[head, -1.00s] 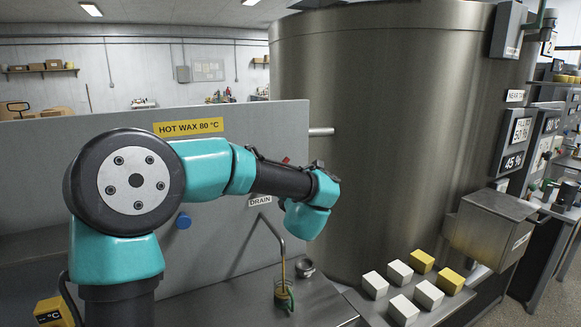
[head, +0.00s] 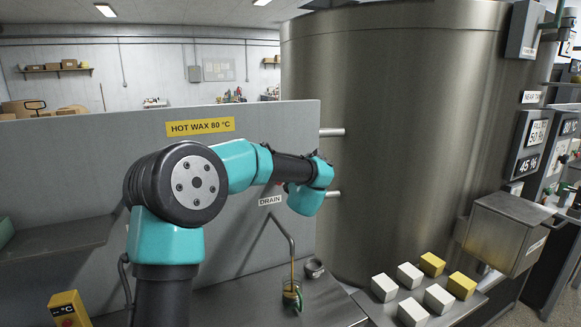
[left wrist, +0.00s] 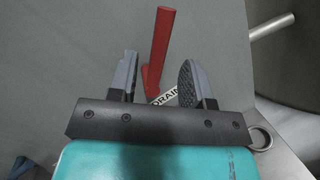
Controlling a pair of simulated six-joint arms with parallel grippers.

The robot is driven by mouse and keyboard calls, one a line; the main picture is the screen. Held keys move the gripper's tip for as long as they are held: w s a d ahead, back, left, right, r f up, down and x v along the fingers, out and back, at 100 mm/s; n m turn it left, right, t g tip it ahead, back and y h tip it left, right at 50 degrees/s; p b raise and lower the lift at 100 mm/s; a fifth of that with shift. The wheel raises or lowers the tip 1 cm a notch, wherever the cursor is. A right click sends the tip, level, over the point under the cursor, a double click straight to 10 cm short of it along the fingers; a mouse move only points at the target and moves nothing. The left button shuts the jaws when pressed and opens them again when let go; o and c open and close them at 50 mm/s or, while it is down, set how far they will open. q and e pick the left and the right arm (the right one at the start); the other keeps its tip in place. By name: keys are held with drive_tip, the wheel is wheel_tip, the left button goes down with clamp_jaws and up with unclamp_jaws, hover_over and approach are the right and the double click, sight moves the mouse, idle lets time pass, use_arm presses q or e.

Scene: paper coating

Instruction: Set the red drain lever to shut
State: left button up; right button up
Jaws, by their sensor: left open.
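The red drain lever (left wrist: 163,45) shows in the left wrist view as a straight bar, slightly tilted, on the grey panel. It lies between the fingers of my left gripper (left wrist: 159,64). These are open, with a gap on both sides of the lever; contact is not visible. In the head view the lever is nearly all hidden behind my left wrist. The DRAIN label (head: 270,200) is on the panel below it, partly covered by the right finger in the wrist view. My right gripper is not in view.
Below the label, a bent drain pipe (head: 287,235) runs down to a glass beaker (head: 292,300), with a yellowish stream between them. A small metal cup (head: 314,268) stands beside it. The big steel tank (head: 410,130) rises to the right, with white and yellow blocks before it.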

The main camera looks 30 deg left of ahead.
use_arm(q)
drive_tip(key=x, duration=0.7)
clamp_jaws()
idle(0.4)
